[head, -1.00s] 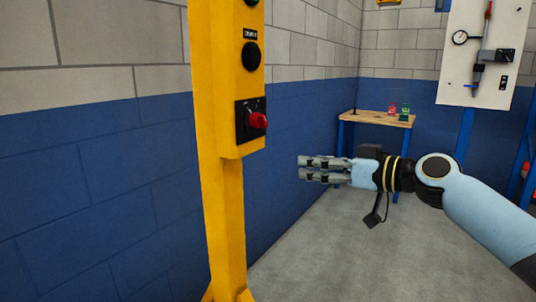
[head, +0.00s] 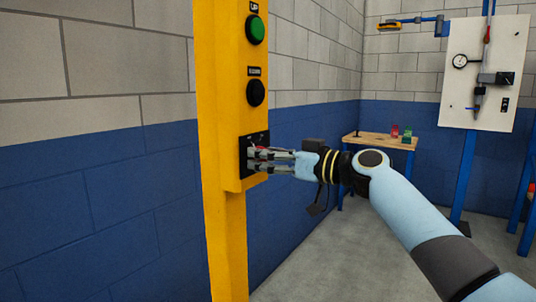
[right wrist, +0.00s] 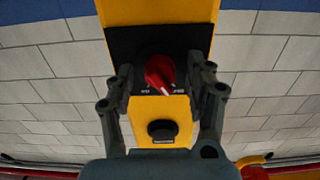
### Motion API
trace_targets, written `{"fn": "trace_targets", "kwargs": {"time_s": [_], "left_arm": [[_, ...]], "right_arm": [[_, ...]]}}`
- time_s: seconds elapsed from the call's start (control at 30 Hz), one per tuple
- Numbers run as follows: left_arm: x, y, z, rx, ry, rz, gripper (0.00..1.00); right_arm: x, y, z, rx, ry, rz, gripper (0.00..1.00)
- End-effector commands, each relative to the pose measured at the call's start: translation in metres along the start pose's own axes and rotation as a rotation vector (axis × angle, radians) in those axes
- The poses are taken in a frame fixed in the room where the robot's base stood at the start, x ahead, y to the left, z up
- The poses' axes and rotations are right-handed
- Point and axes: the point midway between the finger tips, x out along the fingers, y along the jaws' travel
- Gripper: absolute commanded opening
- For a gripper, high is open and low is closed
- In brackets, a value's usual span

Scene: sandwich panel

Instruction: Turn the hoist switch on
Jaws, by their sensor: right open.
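The hoist switch is a red rotary knob (right wrist: 160,72) on a black plate (head: 245,152) low on the yellow control post (head: 222,110). In the right wrist view the knob sits between the two fingers of my right gripper (right wrist: 161,78), which are open with gaps on both sides. A white mark on the knob points toward the lower right of that view, near small lettering too small to read. In the head view my right gripper (head: 262,159) is in front of the plate and hides most of the knob. My left gripper is not in view.
A green button (head: 256,30) and a black button (head: 256,93) sit above the switch on the post. A wooden bench (head: 375,139) with small red and green items and a white gauge panel (head: 485,75) stand farther back.

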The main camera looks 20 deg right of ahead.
Motion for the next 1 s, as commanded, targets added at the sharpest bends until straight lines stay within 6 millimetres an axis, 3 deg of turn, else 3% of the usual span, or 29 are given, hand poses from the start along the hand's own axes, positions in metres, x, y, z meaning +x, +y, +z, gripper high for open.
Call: {"fn": "trace_targets", "kwargs": {"time_s": [0.2, 0.63, 1.0], "left_arm": [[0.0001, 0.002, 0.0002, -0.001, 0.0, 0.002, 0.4], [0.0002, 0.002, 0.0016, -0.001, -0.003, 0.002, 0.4], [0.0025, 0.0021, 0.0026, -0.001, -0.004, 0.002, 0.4]], "right_arm": [[0.0003, 0.0001, 0.0003, 0.0, 0.0, 0.0, 0.55], [0.0, 0.0002, 0.0002, 0.0, 0.0, 0.0, 0.0], [-0.0001, 0.0002, 0.0009, 0.067, -0.001, 0.0, 0.0]]}}
